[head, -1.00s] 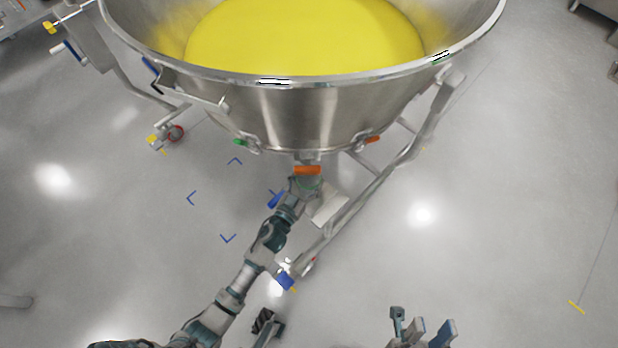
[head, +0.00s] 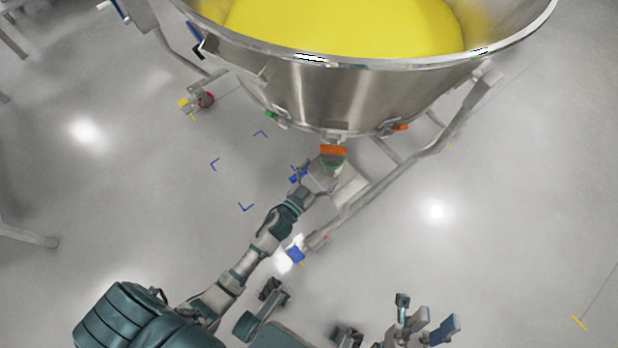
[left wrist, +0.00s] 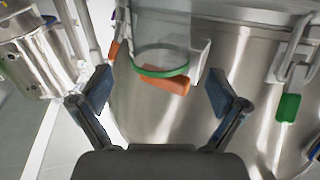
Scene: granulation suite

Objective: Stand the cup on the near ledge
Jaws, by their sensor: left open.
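The cup is clear with a green rim (head: 333,165). In the left wrist view the cup (left wrist: 162,35) shows large, its green ring towards my gripper. It is in front of an orange part at the steel bowl's underside. My left gripper (head: 317,178) is open beside the cup, under the bowl. In the left wrist view its two blue-padded fingers (left wrist: 160,88) stand either side of the cup, with gaps. A pale flat plate (head: 350,191), perhaps the ledge, shows just right of the gripper. My right gripper (head: 427,314) is open and empty at the bottom right.
The large steel bowl (head: 352,98) holds yellow material (head: 345,25) and overhangs the cup. Its tubular frame leg (head: 400,172) runs down beside my left gripper. An orange part (head: 333,150) sits above the cup. Open grey floor (head: 520,210) lies to the right.

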